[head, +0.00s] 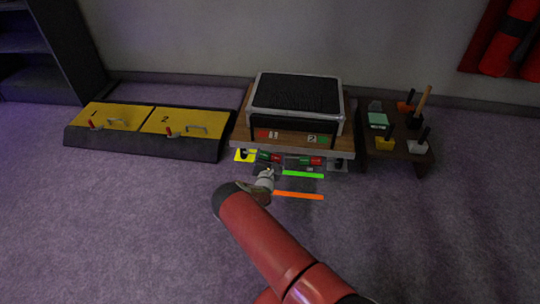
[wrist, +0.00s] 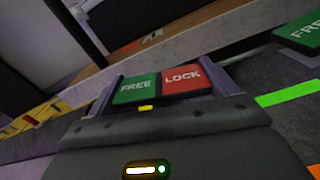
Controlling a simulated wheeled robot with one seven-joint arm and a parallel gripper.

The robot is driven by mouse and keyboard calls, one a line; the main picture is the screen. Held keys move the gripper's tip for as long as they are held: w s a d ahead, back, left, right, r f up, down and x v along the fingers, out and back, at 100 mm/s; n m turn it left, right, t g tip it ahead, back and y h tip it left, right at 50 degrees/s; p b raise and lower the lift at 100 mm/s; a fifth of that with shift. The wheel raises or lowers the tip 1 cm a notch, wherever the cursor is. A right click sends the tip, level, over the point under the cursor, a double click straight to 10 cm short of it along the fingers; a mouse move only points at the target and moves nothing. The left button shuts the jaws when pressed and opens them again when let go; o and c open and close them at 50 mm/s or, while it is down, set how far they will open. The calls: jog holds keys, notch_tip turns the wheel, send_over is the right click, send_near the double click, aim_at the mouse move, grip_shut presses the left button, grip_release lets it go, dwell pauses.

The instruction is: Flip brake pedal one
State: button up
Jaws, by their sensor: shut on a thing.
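Brake pedal one (head: 268,157) is the left one of two pedals low on the front of the wooden cart. In the wrist view brake pedal one (wrist: 182,81) fills the middle, with a green FREE half on the left and a red LOCK half on the right. My gripper (head: 266,174) reaches it from the front. In the wrist view the two grey fingers of my gripper (wrist: 160,87) stand at either end of the pedal, shut on it. The exact contact is hard to see.
Brake pedal two (head: 307,160) is close on the right. The cart (head: 290,145) carries a black-topped box (head: 295,95). Green (head: 303,174) and orange (head: 299,195) strips lie on the floor. Yellow numbered hatches (head: 175,122) are left, a tool stand (head: 398,145) right. The front floor is clear.

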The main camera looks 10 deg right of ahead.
aim_at(269, 161)
jog(key=o, duration=0.8)
jog(key=shift+o, duration=0.2)
jog(key=shift+p+v, duration=0.85)
jog(key=shift+v, duration=3.1)
